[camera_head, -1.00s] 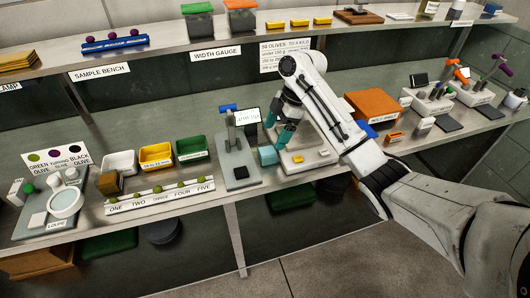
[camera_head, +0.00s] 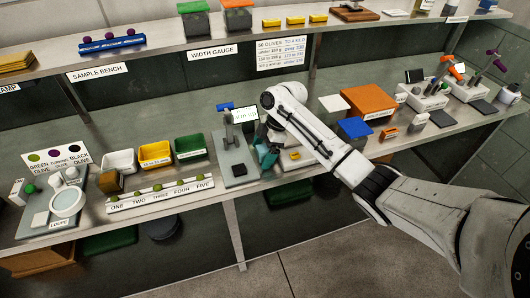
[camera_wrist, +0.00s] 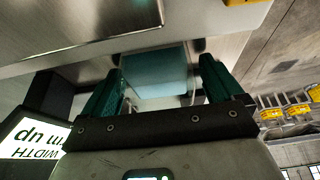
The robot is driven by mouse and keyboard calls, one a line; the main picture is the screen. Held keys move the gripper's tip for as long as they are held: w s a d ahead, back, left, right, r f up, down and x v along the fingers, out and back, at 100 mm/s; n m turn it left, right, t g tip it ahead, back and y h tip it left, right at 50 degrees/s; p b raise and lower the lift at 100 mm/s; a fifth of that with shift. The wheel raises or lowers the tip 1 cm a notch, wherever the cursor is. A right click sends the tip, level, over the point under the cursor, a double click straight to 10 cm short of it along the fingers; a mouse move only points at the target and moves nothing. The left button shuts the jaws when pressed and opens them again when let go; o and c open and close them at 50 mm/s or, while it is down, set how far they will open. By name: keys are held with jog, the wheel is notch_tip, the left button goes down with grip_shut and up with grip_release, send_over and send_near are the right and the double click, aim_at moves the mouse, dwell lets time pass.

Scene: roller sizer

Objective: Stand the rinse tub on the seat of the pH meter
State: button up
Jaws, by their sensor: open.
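The rinse tub appears to be the light-blue block-shaped vessel (camera_wrist: 155,75) between the fingers in the wrist view. In the head view it is mostly hidden by my gripper. My gripper (camera_wrist: 160,88) is open, with one teal finger on each side of the tub; I cannot tell if they touch it. In the head view my gripper (camera_head: 266,155) is low over the bench, just right of a grey stand with a blue lever and lit display (camera_head: 240,150). Which device is the pH meter I cannot tell; several lever stands (camera_head: 428,95) stand at the right.
A pale plate with a yellow piece (camera_head: 294,155) lies right of my gripper. An orange box (camera_head: 370,101), a blue block (camera_head: 355,127) and a white card (camera_head: 333,103) lie behind my arm. Coloured trays (camera_head: 156,154) and an olive rack (camera_head: 160,195) stand left.

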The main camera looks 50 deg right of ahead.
jog(key=shift+c, duration=0.4)
jog(key=c, duration=1.1)
